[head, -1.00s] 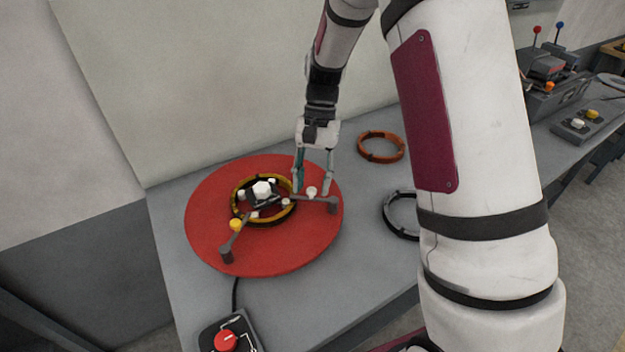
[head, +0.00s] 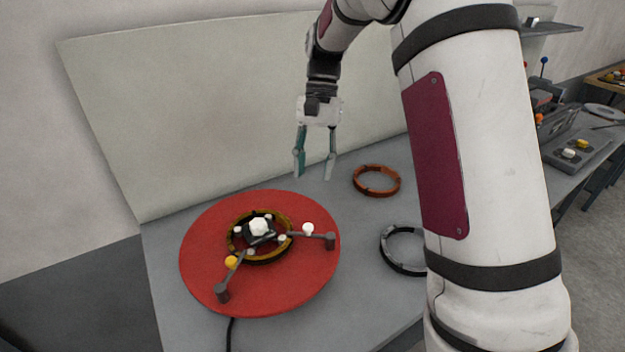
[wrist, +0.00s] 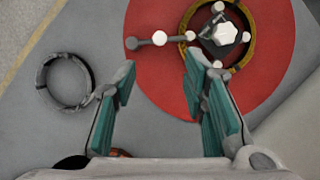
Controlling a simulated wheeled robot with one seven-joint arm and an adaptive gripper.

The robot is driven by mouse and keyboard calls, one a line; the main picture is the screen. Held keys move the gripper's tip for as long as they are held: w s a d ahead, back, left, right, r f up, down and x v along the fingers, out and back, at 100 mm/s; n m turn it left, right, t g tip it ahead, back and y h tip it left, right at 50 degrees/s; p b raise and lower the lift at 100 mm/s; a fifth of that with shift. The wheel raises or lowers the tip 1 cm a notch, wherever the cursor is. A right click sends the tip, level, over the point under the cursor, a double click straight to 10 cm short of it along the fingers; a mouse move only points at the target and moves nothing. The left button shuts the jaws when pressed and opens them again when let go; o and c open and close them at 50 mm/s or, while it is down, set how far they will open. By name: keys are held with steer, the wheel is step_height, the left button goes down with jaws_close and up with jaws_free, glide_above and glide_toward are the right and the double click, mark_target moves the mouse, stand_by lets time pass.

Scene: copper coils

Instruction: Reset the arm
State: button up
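My gripper (head: 314,176) hangs fingers-down in the air above the far side of the table, by the back edge of the red disc in the head view. Its two fingers are apart with nothing between them. In the wrist view the open fingers (wrist: 168,85) show the grey table and the red disc beneath. My white arm fills the right of the head view and hides part of the table.
The red round disc (head: 205,275) carries a yellow-black ring (head: 236,246) around a white-knobbed hub, with arms reaching outward. An orange ring (head: 377,181) and a dark grey ring (head: 386,252) lie on the grey table (head: 350,300). A control box (head: 570,155) stands at right.

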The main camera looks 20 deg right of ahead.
steer(key=shift+r, duration=0.1)
stand_by(0.4)
steer(key=s+a+r+n+t+h, duration=0.1)
steer(key=s+r+n+t, duration=0.25)
steer(key=s+r, duration=0.75)
steer(key=s+f+n+t+h, duration=0.1)
steer(key=s+n+t, duration=0.2)
steer(key=s, duration=1.2)
steer(key=shift+f+t+h, duration=0.3)
steer(key=shift+f+t, duration=0.05)
steer(key=shift+t, duration=0.7)
steer(key=shift+a+n, duration=0.1)
steer(key=shift+n, duration=0.15)
